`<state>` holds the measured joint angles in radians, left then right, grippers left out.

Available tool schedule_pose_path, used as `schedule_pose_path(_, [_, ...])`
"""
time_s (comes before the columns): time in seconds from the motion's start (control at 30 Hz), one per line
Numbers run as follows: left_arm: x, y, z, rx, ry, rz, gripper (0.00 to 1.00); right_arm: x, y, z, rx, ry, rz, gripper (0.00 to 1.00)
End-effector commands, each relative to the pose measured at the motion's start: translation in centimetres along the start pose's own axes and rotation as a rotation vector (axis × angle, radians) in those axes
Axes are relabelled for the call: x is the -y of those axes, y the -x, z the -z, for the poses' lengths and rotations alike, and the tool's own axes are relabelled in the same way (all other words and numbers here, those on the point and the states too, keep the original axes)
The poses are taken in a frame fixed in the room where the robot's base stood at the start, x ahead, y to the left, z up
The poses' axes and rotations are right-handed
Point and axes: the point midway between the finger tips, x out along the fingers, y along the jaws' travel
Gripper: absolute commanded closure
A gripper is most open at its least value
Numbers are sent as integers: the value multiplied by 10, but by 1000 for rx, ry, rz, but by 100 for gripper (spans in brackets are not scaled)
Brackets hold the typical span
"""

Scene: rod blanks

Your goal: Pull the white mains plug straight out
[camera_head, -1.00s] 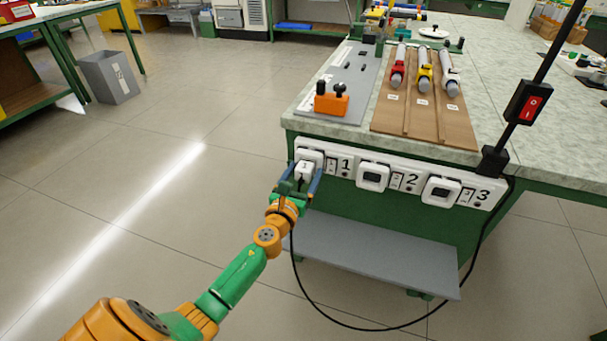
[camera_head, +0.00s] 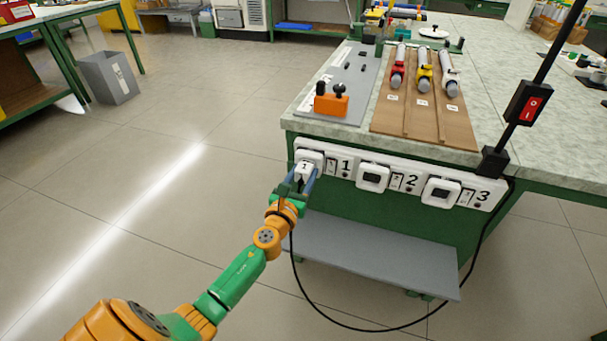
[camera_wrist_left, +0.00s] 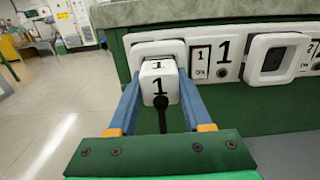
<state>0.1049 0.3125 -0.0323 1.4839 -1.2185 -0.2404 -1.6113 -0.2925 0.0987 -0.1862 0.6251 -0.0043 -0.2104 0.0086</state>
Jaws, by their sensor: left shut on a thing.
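The white mains plug (camera_head: 306,171), marked 1, is at socket 1 (camera_head: 302,155) at the left end of the white socket strip on the bench's side. In the left wrist view the plug (camera_wrist_left: 158,84) stands proud of the socket's white frame (camera_wrist_left: 139,48); I cannot tell how deep it sits. My left gripper (camera_head: 302,180) is shut on the plug, one blue finger on each side, also in the left wrist view (camera_wrist_left: 158,98). A black cable (camera_head: 330,318) hangs from the plug and loops toward the floor. My right gripper is not in view.
Sockets 2 (camera_head: 373,177) and 3 (camera_head: 441,192) are to the right. A grey shelf (camera_head: 375,258) juts out below. The cable runs up toward a black post with a red switch (camera_head: 531,108). Floor left of the bench is clear, with a grey bin (camera_head: 110,78) farther back.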

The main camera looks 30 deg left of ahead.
Motion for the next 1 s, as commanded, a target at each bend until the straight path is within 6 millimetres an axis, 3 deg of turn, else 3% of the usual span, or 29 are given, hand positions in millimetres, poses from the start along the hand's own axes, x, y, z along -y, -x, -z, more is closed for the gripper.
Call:
schedule_pose_path(0.47, [0, 18, 2, -4, 1, 1, 100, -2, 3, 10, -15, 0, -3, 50])
schedule_pose_path(1.0, [0, 36, 1, -3, 0, 1, 100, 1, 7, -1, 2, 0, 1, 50])
